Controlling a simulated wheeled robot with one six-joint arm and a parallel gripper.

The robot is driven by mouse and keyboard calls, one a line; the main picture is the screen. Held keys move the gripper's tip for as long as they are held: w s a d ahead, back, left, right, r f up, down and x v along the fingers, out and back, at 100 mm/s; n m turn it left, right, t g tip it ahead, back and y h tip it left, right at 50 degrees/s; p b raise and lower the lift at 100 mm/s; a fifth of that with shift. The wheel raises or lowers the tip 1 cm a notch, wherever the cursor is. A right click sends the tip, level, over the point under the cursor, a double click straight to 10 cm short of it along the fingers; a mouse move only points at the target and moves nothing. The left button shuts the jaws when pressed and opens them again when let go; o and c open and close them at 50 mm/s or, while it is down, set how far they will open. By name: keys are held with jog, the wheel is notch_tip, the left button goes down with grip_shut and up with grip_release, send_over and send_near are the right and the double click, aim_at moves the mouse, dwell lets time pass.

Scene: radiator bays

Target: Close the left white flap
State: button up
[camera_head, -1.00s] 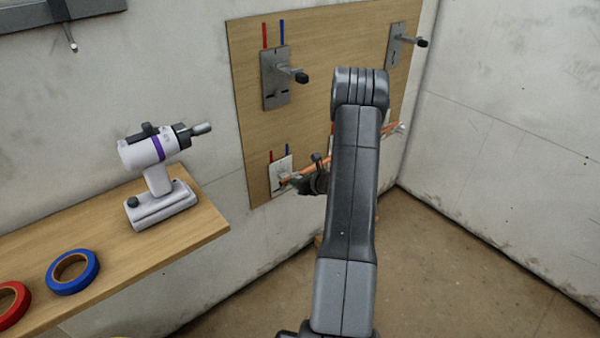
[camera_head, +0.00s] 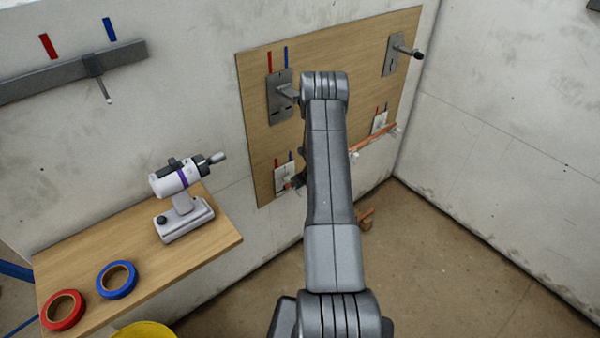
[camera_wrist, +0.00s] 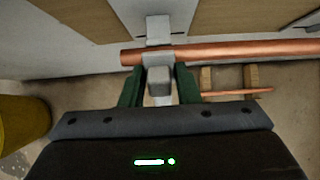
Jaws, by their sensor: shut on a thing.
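In the wrist view the left white flap (camera_wrist: 159,84) is a small pale piece between the green fingers of my gripper (camera_wrist: 160,80), which is shut on it. The flap hangs at the near side of a copper pipe (camera_wrist: 230,51). A white bracket piece (camera_wrist: 158,28) rises behind the pipe near its left end. In the head view the left white bracket plate (camera_head: 284,176) sits low on the wooden board, and my arm hides most of the gripper and flap. The pipe (camera_head: 374,141) runs right to a second white plate (camera_head: 380,121).
Grey brackets (camera_head: 280,96) (camera_head: 401,54) stick out from the board (camera_head: 350,60) above. A shelf (camera_head: 90,245) at left holds a drill (camera_head: 180,205), a red tape roll (camera_head: 62,310) and a blue one (camera_head: 117,279). A yellow container (camera_wrist: 20,122) stands left in the wrist view. The floor at right is clear.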

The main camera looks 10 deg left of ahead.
jog(key=shift+w+a+r+g+h+p, duration=0.15)
jog(key=shift+g+h+p, duration=0.25)
jog(key=shift+p, duration=0.75)
jog(key=shift+a+r+g+h+p, duration=0.15)
jog(key=shift+g+h+p, duration=0.2)
jog(key=shift+p, duration=0.75)
jog(key=shift+w+a+f+g+h, duration=0.2)
jog(key=shift+g+h, duration=0.25)
jog(key=shift+h, duration=0.3)
jog(key=shift+g+h, duration=0.3)
jog(key=shift+h, duration=0.1)
jog(key=o, duration=0.8)
jog(key=shift+r, duration=0.1)
jog(key=shift+s+d+r+b, duration=0.2)
jog(key=shift+r+b, duration=0.1)
jog(key=shift+r, duration=0.9)
jog(key=shift+s+d+r+b, duration=0.1)
jog(key=shift+d+r+b, duration=0.15)
jog(key=shift+r, duration=0.95)
jog(key=shift+s+d+r+b, duration=0.15)
jog(key=shift+r+b, duration=0.2)
jog(key=shift+r, duration=0.85)
